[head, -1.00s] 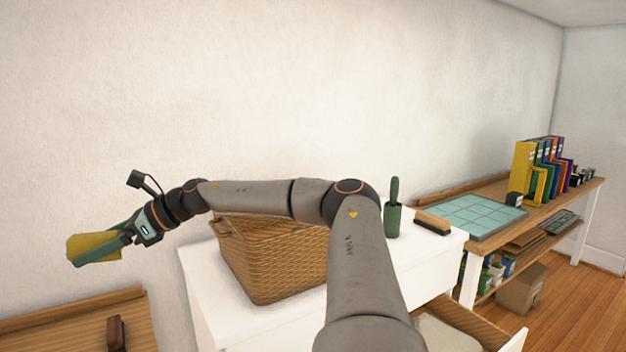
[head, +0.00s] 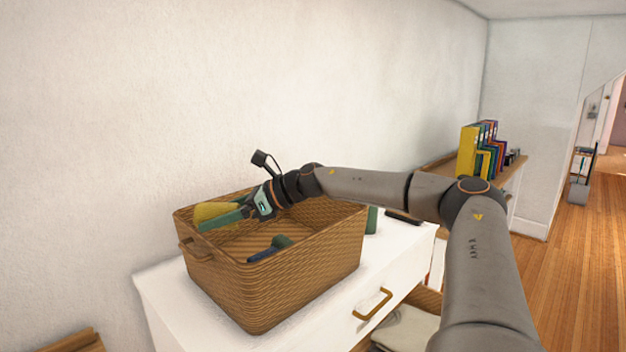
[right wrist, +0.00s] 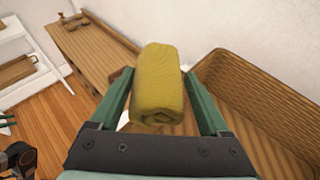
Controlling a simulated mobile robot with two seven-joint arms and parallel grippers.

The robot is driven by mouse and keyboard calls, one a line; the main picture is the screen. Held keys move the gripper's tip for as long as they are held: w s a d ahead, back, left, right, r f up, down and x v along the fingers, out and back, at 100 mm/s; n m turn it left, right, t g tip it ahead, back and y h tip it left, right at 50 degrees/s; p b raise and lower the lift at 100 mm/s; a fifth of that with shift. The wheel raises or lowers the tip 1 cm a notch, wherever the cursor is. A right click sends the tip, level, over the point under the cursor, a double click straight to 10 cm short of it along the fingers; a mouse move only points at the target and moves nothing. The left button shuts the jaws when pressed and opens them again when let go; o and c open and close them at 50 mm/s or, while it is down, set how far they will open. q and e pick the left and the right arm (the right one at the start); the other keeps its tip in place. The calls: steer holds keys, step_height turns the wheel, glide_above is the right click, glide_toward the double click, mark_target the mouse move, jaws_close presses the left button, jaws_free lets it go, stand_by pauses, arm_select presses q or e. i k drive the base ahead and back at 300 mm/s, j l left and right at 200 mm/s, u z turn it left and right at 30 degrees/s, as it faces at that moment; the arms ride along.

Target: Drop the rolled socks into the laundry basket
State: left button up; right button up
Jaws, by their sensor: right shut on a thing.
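The rolled socks (head: 212,211) are a mustard-yellow roll. My right gripper (head: 218,222) is shut on them, and its green fingers stand on both sides of the roll (right wrist: 158,85) in the right wrist view. The laundry basket (head: 255,292) is brown wicker and stands on a white dresser. In the head view the socks and gripper appear over the basket's open top, toward its back left. In the right wrist view the basket (right wrist: 245,85) lies at the right.
Blue and green items (head: 268,248) lie inside the basket. The white dresser (head: 160,290) has an open drawer with pale cloth (head: 405,328) at front right. A shelf with binders (head: 470,150) stands at the far right. A wall rises behind the basket.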

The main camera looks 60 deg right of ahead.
mark_target(241, 250)
steer(key=i+z, duration=0.3)
steer(key=z, duration=0.15)
steer(key=i+j+z, duration=0.15)
steer(key=i+z, duration=0.2)
steer(key=z, duration=0.15)
steer(key=i+j, duration=0.25)
steer(key=i, duration=0.1)
